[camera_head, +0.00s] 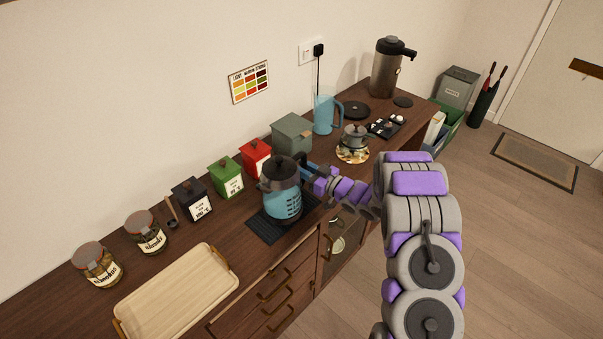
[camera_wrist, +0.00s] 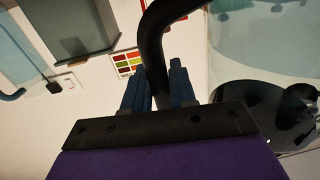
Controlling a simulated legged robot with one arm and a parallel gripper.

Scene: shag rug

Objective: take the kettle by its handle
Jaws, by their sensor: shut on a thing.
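The kettle (camera_head: 283,203) has a blue body and a black lid, and stands upright on a black ribbed mat (camera_head: 262,232) on the wooden sideboard. My gripper (camera_head: 306,171) reaches it from the right, at its handle side. In the wrist view, my gripper's two blue fingers (camera_wrist: 158,82) are shut on the black curved kettle handle (camera_wrist: 151,40), which passes between them. Part of the kettle, bluish with a dark part (camera_wrist: 262,110), shows at the right of the wrist view. In the head view the handle is partly hidden behind the fingers.
Red (camera_head: 255,158), green (camera_head: 226,178) and black (camera_head: 192,199) canisters and a grey-green box (camera_head: 292,135) stand behind the kettle. A blue jug (camera_head: 323,115) and a small pot (camera_head: 354,137) are to the right. A wooden tray (camera_head: 178,296) lies front left.

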